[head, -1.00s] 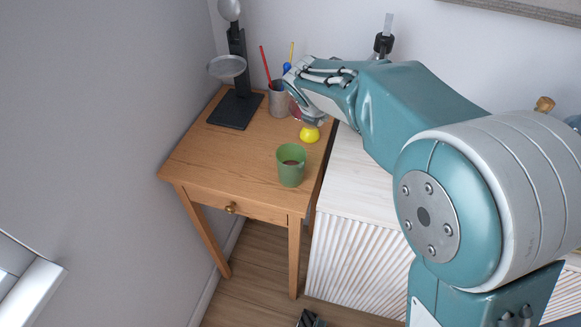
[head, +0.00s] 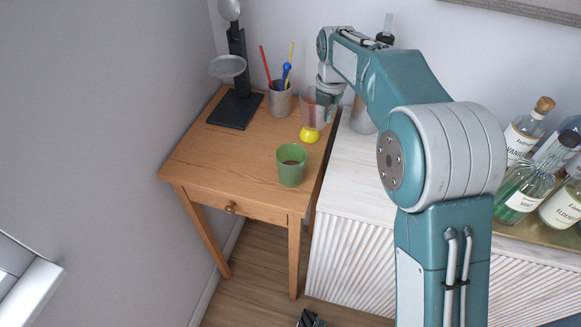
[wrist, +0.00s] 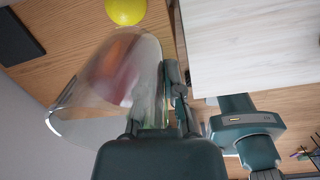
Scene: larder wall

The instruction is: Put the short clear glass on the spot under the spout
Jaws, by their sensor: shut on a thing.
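My gripper (head: 326,92) is shut on the short clear glass (head: 312,112), above the back right of the wooden table. The glass also shows in the wrist view (wrist: 95,85), beside my gripper's fingers (wrist: 172,95), with a blurred reddish patch seen through its wall. My arm hides part of the glass in the head view. A tall thing with a dark neck and pale tip (head: 387,28) stands behind my arm, which hides its middle. I cannot tell whether it is the spout, and I cannot make out a spot under one.
On the wooden table (head: 225,165) are a green cup (head: 291,168), a yellow object (head: 309,135), a grey cup of coloured sticks (head: 280,102) and a black stand (head: 236,108) with a round plate. Bottles and a whisk (head: 530,180) crowd the white cabinet (head: 350,175) at right.

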